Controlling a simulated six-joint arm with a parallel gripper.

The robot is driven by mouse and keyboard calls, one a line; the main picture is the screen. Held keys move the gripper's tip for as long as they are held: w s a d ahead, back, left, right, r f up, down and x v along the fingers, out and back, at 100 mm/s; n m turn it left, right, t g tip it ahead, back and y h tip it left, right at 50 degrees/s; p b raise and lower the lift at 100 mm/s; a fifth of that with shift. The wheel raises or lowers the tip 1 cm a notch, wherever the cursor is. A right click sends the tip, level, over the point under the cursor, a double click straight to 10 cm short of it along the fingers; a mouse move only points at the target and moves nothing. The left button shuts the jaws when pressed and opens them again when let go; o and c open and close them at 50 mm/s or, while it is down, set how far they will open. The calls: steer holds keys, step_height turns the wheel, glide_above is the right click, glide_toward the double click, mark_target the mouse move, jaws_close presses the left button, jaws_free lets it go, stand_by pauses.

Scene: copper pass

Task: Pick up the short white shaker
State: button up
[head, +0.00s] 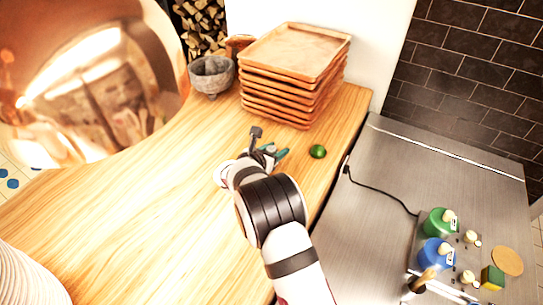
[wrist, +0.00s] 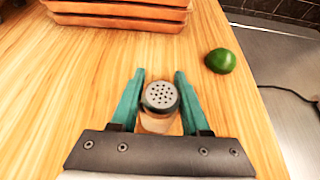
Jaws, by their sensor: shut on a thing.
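The short shaker (wrist: 160,96) shows in the wrist view with a round grey top full of small holes and a pale body below it. My gripper (wrist: 160,76) has its two teal fingers on either side of the shaker, shut on it. The shaker appears upright; whether its base touches the wooden counter I cannot tell.
The green lime (head: 318,152) lies just right of my gripper. A stack of wooden trays (head: 295,52) and a grey stone bowl (head: 211,76) stand behind. A large copper vessel (head: 90,85) is at left. The wooden counter (head: 130,215) is clear at left; a steel counter (head: 400,170) adjoins at right.

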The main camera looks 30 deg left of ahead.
jaws_close()
